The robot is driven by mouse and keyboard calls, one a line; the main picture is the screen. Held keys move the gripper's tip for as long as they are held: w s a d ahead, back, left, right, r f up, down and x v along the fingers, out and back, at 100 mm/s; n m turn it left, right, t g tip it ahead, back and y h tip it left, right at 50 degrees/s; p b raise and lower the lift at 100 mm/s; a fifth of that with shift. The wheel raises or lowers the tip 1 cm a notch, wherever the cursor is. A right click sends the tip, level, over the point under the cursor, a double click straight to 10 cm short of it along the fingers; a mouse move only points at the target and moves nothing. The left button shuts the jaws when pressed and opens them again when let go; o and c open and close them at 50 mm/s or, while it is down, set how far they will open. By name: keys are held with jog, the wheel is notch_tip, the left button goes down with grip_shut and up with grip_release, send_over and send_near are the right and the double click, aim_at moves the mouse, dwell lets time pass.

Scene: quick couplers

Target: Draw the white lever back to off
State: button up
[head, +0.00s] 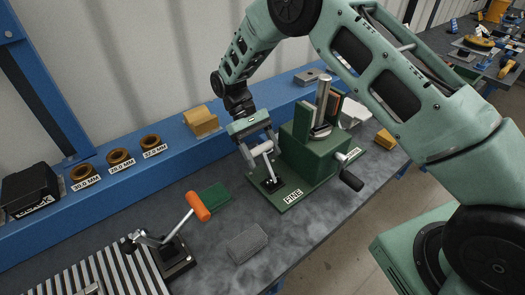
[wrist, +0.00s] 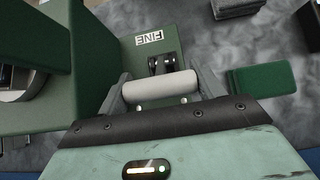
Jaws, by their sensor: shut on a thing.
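The white lever (head: 262,149) stands roughly upright from a small dark pivot base (head: 270,184) on the green machine's plate, beside the FINE label (head: 293,196). My gripper (head: 260,155) reaches down to it from above and is shut on its white handle. In the wrist view the white handle (wrist: 160,88) lies crosswise between the two grey fingers of my gripper (wrist: 161,82). The lever's black pivot (wrist: 162,64) shows just beyond the handle. Much of the lever's stem is hidden in the wrist view.
The green machine block (head: 312,150) with a metal column and a black-knobbed crank (head: 350,179) stands close to the right. An orange-handled clamp (head: 198,206) is at left front. A green block (head: 212,197) and a grey block (head: 247,243) lie on the bench. Labelled rings (head: 118,157) sit on the blue ledge.

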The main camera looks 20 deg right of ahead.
jog(key=shift+w, duration=0.15)
jog(key=o, duration=1.4)
jog(key=p+v, duration=0.7)
jog(key=v, duration=1)
jog(key=shift+r, duration=0.15)
jog(key=p, duration=0.3)
jog(key=shift+r, duration=0.1)
jog(key=shift+p, duration=0.3)
